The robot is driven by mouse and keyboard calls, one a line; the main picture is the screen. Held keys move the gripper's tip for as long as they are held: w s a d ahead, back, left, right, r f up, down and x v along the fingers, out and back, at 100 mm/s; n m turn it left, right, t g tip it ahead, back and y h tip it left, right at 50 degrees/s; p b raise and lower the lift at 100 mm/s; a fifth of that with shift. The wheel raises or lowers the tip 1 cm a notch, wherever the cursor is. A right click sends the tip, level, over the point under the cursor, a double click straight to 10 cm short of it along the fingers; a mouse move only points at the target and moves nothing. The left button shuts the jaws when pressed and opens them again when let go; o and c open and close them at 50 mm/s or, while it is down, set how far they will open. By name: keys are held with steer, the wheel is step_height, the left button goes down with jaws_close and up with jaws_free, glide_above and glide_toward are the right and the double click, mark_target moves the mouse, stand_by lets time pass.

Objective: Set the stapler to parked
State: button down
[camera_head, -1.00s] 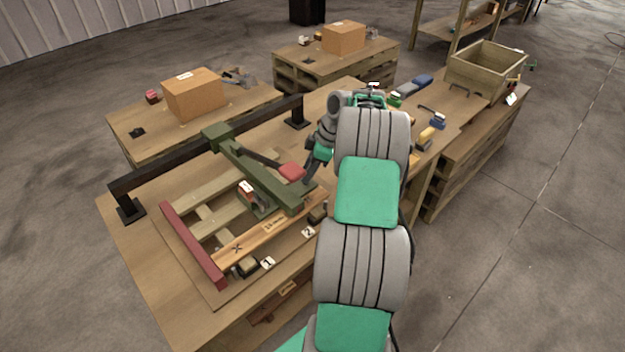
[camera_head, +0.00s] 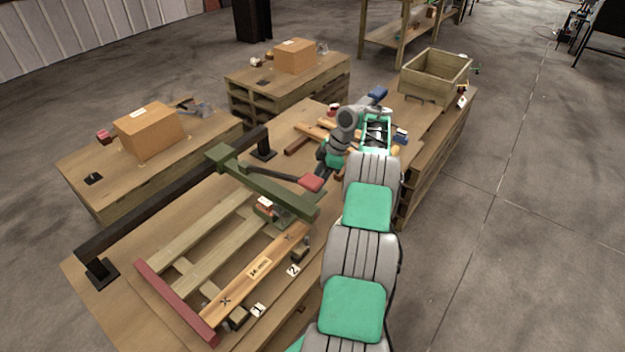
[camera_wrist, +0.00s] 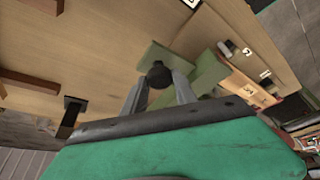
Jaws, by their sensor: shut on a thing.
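The stapler is a green arm (camera_head: 285,198) mounted on a black rail (camera_head: 170,195), with a dark lever ending in a red pad (camera_head: 311,182). A small red and white block (camera_head: 265,204) sits beneath it. In the head view my gripper (camera_head: 322,178) is beside the red pad, its fingers mostly hidden by my arm. In the wrist view my gripper (camera_wrist: 159,80) has its two fingers on either side of a round black knob (camera_wrist: 158,74), with the stapler's green parts (camera_wrist: 205,75) behind. It is shut on the knob.
A wooden pallet frame (camera_head: 195,265) with a red end bar (camera_head: 176,302) lies on the bench under the stapler. The rail's far post (camera_head: 263,146) stands near the green arm. Cardboard boxes (camera_head: 150,132) and an open wooden crate (camera_head: 435,78) are on other benches.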

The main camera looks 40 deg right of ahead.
steer(key=shift+d, duration=0.3)
steer(key=c, duration=1)
jaws_free()
steer(key=shift+d, duration=0.1)
